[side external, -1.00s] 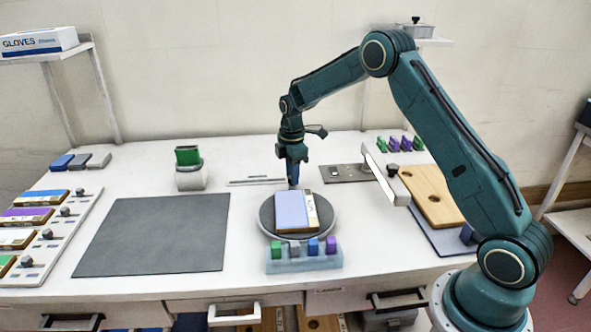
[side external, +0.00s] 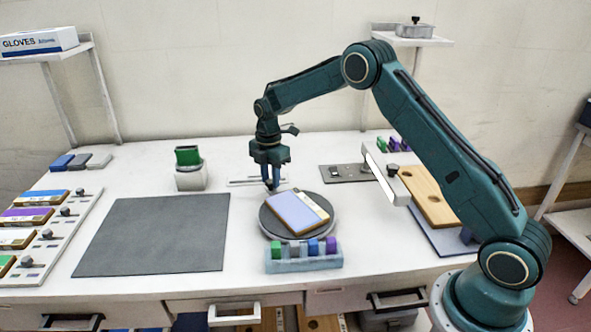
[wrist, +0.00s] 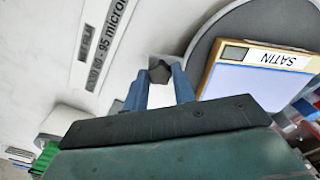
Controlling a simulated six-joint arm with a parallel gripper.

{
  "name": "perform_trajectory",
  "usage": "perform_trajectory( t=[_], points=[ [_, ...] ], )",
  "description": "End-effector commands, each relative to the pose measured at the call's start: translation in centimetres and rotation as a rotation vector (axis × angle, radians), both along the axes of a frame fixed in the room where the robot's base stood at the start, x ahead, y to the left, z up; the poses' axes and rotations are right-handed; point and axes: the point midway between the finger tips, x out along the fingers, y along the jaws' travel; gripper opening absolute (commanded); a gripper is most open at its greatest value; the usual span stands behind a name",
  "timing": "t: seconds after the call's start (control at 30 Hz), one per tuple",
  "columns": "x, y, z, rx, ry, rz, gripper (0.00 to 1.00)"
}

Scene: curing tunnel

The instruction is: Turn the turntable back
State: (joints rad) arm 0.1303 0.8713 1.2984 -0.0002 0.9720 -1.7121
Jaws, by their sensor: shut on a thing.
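The turntable (side external: 268,224) is a round dark grey disc near the middle of the bench. A panel (side external: 296,211) with a pale lilac face and wooden edges lies on it, slanted in the side view. My gripper (side external: 272,188) points down at the back left of the disc. In the wrist view its blue fingers (wrist: 160,88) are shut on a small dark knob (wrist: 159,71) beside the disc's rim. The fingers hide part of the knob.
A rack of small coloured blocks (side external: 303,265) stands just in front of the turntable. A large grey mat (side external: 155,235) lies to the left. A green block in a grey holder (side external: 189,168) stands behind left. A marked strip (side external: 243,181) lies flat behind the gripper.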

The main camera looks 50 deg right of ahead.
Motion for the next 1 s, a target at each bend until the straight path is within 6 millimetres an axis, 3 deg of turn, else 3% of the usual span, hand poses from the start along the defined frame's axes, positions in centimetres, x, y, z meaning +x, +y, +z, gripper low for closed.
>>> perform_trajectory(
  t=[1.0],
  points=[
    [0.5, 6.7, 0.2, -0.001, -0.006, 0.511, 0.0]
  ],
)
